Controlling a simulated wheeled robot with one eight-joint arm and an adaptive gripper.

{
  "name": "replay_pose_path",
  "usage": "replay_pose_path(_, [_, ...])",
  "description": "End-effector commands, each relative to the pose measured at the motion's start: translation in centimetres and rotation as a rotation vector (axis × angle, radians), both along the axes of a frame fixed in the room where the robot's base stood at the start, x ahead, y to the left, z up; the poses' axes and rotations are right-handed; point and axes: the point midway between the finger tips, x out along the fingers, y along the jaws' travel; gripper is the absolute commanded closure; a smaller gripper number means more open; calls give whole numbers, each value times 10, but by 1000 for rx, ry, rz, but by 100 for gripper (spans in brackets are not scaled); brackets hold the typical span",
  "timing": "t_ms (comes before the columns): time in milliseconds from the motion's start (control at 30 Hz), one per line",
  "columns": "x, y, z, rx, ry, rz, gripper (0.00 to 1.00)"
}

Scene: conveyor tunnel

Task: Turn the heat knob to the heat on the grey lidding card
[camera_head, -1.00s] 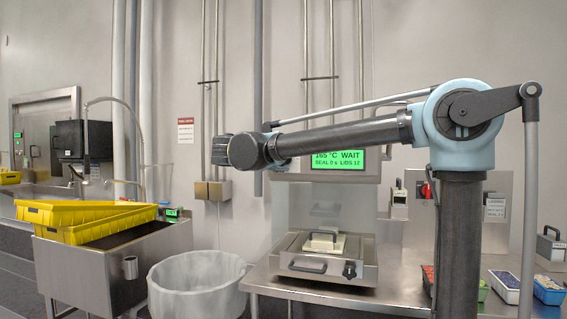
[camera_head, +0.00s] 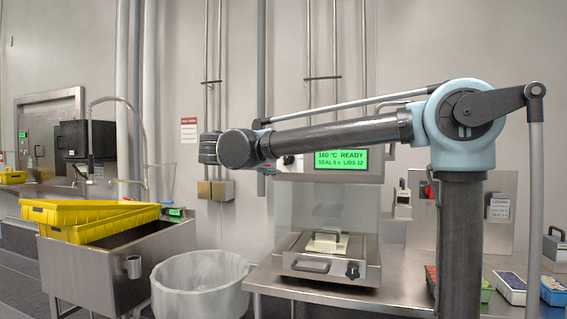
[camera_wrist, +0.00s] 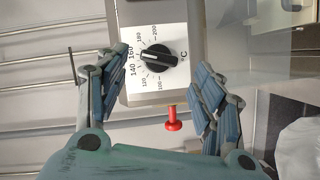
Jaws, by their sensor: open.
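The heat knob (camera_wrist: 158,58) is black, on a white dial plate (camera_wrist: 171,22) numbered 100 to 200. Its white mark points left, at about 160. In the wrist view my gripper (camera_wrist: 163,70) is open, one finger on each side of the knob, with visible gaps. In the head view the knob is partly behind my arm, left of the green display (camera_head: 341,161), which reads 160 °C READY, SEAL 6 s, LIDS 12. A pale card (camera_head: 499,207) hangs on the right-hand panel; its text is too small to read, and I cannot tell whether it is the lidding card.
A red peg-like part (camera_wrist: 173,120) sits just below the dial between my fingers. The sealing machine's lower tray (camera_head: 330,270) stands on a steel table (camera_head: 400,293). A white-lined bin (camera_head: 200,285) and yellow crates (camera_head: 90,215) are to the left.

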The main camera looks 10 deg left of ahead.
Motion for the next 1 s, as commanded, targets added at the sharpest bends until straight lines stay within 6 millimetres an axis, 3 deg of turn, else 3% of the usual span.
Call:
replay_pose_path(200, [-35,18,5,0,1,2,38])
replay_pose_path(400, [-55,28,7,0,1,0,38])
replay_pose_path(1000, [-62,30,8,0,2,-1,38])
